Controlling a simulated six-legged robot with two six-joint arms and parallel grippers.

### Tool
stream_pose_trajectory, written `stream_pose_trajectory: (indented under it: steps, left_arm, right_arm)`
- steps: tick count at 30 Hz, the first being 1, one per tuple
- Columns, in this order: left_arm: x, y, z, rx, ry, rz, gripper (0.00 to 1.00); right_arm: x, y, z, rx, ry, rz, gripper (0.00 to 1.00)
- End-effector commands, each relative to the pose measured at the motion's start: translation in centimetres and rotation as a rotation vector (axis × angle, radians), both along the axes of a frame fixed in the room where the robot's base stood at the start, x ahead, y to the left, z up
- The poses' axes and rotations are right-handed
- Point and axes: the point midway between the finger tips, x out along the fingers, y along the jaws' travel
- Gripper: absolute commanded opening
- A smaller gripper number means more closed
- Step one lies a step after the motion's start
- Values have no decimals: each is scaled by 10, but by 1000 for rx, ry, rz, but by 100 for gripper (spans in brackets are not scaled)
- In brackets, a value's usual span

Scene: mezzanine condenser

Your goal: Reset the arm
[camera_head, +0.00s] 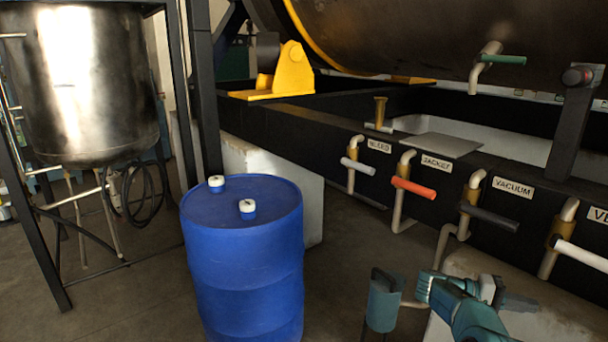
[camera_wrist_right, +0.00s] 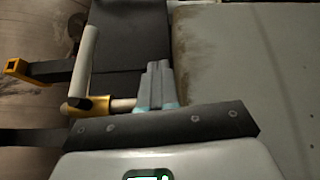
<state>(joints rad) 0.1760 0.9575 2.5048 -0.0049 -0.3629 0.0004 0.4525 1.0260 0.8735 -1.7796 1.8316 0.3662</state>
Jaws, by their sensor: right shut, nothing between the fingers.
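My right gripper (camera_head: 500,292) is at the lower right of the head view, below the row of valves. In the right wrist view its fingers (camera_wrist_right: 156,84) are together with nothing between them. A valve with a pale handle (camera_wrist_right: 85,62) and a brass body (camera_wrist_right: 90,106) shows left of the fingers there; I cannot tell whether they touch. In the head view the valve handles are pale grey under BLEED (camera_head: 357,166), orange under JACKET (camera_head: 413,188), black under VACUUM (camera_head: 488,217) and white at the right edge (camera_head: 582,256). My left gripper is not in view.
A blue drum (camera_head: 245,262) with two white caps stands left of centre. A steel tank (camera_head: 82,85) hangs in a dark frame at the left. A large dark vessel (camera_head: 420,35) is above the black beam carrying the valves. Floor shows between drum and valves.

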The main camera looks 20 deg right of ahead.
Motion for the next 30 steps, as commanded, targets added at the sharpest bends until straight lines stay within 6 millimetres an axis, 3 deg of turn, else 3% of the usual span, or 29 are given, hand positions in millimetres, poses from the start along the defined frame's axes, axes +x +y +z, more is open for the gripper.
stream_pose_trajectory:
  steps: [4,8,12,15,19,21,24,27,30]
  left_arm:
    - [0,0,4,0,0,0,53]
    - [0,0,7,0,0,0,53]
    - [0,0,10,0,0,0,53]
    - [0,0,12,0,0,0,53]
    - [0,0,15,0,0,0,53]
    - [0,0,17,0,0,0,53]
    - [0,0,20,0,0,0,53]
    - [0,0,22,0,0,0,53]
    - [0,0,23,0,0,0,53]
  right_arm:
    - [27,33,-96,378,44,203,0]
    - [32,97,-185,746,45,351,0]
    - [17,189,-258,1109,0,446,0]
    - [-5,263,-292,1349,-68,473,0]
    - [-44,363,-314,1626,-214,448,0]
    - [-71,416,-314,1748,-325,401,0]
    - [-107,473,-305,1838,-509,305,0]
    - [-135,498,-295,1827,-654,228,0]
    - [-153,503,-288,1780,-741,188,0]
